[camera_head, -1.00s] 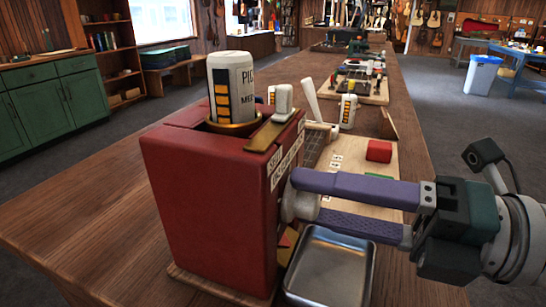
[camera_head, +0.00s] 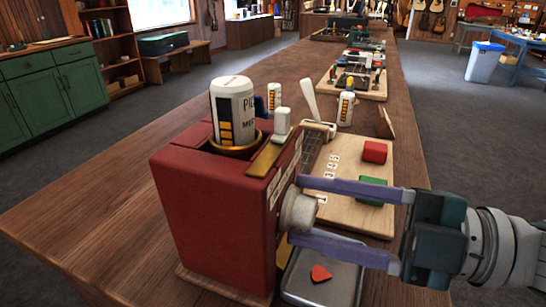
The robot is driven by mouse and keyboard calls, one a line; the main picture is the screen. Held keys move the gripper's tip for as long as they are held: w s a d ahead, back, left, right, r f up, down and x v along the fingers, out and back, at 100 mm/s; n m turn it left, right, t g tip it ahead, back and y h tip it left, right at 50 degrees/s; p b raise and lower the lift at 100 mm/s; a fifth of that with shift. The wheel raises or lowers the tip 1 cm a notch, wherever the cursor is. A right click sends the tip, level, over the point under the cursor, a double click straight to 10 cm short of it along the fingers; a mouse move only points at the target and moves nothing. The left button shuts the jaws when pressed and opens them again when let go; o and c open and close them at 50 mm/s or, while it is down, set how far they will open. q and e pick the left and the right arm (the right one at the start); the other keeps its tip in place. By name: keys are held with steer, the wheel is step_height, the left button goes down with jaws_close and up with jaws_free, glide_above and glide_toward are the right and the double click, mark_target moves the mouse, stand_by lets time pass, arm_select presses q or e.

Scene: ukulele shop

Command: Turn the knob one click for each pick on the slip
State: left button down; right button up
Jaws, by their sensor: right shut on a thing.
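A red box-shaped dispenser (camera_head: 212,215) stands on the wooden table with a white can labelled for picks (camera_head: 233,108) upright in its top. A pale round knob (camera_head: 299,212) sticks out of its right side. My right gripper (camera_head: 300,209) is shut on the knob, one purple finger above and one below. A metal tray (camera_head: 335,268) sits below the knob, and a red pick (camera_head: 320,273) lies in it. I cannot make out a slip with picks; a small tilted wooden stand (camera_head: 385,123) shows only partly. My left gripper is not in view.
A wooden board with number labels (camera_head: 345,215) lies behind the tray, carrying a red block (camera_head: 374,152) and a green block (camera_head: 371,190). Smaller cans (camera_head: 346,108) and a white lever (camera_head: 308,97) stand beyond. The table's left side is clear.

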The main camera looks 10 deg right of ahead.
steer(key=shift+f+m, duration=0.1)
steer(key=shift+m, duration=0.5)
steer(key=o, duration=1.1)
steer(key=shift+s+d, duration=0.1)
steer(key=v, duration=0.9)
steer(key=shift+s+d+b, duration=0.2)
steer(key=shift+d+b, duration=0.15)
steer(key=shift+b, duration=0.1)
